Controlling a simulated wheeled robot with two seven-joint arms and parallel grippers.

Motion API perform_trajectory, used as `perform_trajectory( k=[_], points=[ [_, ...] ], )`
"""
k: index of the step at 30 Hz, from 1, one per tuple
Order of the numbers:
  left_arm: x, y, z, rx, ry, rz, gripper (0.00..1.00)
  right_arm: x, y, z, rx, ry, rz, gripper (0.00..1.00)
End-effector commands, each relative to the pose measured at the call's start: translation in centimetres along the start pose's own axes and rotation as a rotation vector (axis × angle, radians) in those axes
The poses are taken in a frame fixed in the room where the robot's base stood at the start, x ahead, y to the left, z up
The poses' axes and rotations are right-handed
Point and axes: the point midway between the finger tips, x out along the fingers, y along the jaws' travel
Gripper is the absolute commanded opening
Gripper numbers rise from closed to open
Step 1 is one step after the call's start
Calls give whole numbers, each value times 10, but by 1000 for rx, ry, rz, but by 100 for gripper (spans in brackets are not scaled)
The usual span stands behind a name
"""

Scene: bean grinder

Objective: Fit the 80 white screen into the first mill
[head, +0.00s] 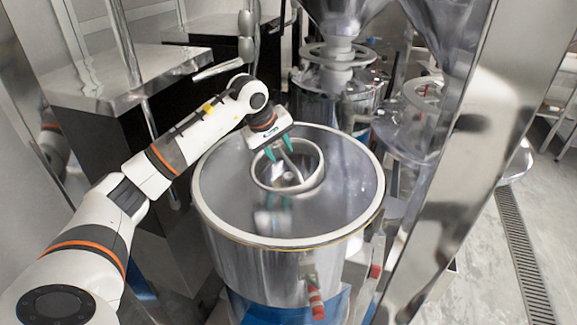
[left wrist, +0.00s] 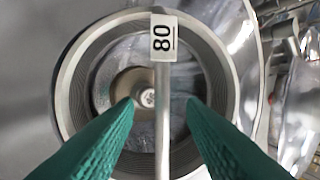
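The 80 screen (left wrist: 163,40) is a round ring with a straight bar across it and a white tag reading 80. In the head view a pale ring (head: 318,178) sits at the middle of the first mill (head: 255,262), a wide open steel drum; I cannot tell whether it is fully seated. My left gripper (head: 279,152) points down over this ring. In the left wrist view its green fingertips (left wrist: 162,103) stand apart on either side of the bar, with gaps showing, and hold nothing. My right gripper is not in view.
A second mill (head: 335,105) with a hopper stands behind. A steel post (head: 450,165) rises close on the right, and a steel-topped cabinet (head: 115,80) stands at the left.

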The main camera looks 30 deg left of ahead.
Motion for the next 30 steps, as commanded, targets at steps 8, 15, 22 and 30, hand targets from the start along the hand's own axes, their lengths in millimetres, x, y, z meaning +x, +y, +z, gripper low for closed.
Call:
perform_trajectory(
  k=[8, 15, 22, 30],
  points=[
    [32, -3, -6, -1, 6, 2, 37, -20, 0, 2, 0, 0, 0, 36],
    [54, -2, -4, 0, 1, -1, 37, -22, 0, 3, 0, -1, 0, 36],
    [54, -2, -4, 0, 0, -1, 30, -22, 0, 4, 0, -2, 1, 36],
    [54, -2, -4, 0, 0, -1, 0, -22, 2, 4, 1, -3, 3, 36]
  ],
)
